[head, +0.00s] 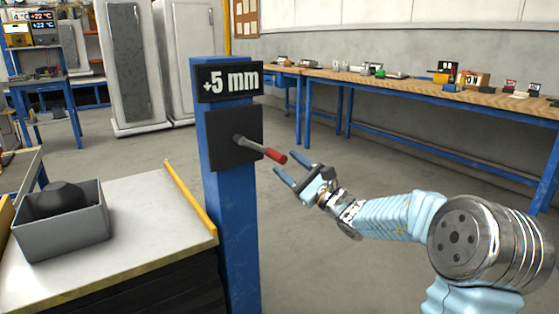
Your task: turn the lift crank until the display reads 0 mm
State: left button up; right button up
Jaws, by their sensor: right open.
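The display (229,81) at the top of a blue post (232,220) reads +5 mm. Below it, a dark plate (221,150) carries the lift crank (255,146), a metal arm with a red handle (276,156) pointing right and slightly down. My right gripper (289,166) comes in from the right with its two blue fingers apart. It is open and empty, with its fingertips close to the end of the red handle. I cannot tell whether they touch it. My left gripper is not in view.
A worktop (125,225) with a yellow edge strip (190,200) stands left of the post, carrying a grey bin (62,235) with a dark object inside. A long workbench (425,92) runs along the back wall. Grey cabinets (132,62) stand behind. Floor right of the post is clear.

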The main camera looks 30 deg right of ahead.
jog(key=v, duration=0.9)
jog(key=shift+f, duration=0.1)
jog(key=s+a+f+n+g+y+p, duration=0.1)
jog(key=a+f+n+g, duration=0.1)
jog(key=a+f+g, duration=0.55)
jog(key=s+a+f+n+g+y+p, duration=0.15)
jog(key=a+f, duration=0.25)
jog(key=f, duration=0.7)
jog(key=s+a+f+n+g, duration=0.1)
jog(key=a+f+n+g, duration=0.2)
jog(key=a+f+g, duration=0.45)
jog(key=s+a+f+n+g+h+p, duration=0.1)
jog(key=s+a+f+n+h+p, duration=0.1)
jog(key=s+a+f+n, duration=0.3)
jog(key=s+a+f+n+g+h+p, duration=0.2)
jog(key=s+a+f+n, duration=0.3)
jog(key=s+f+n, duration=0.5)
notch_tip(320, 180, down, 3)
jog(key=shift+f+n+h+p, duration=0.25)
jog(key=shift+n+h+p, duration=0.15)
jog(key=shift+n, duration=0.75)
jog(key=shift+g, duration=0.25)
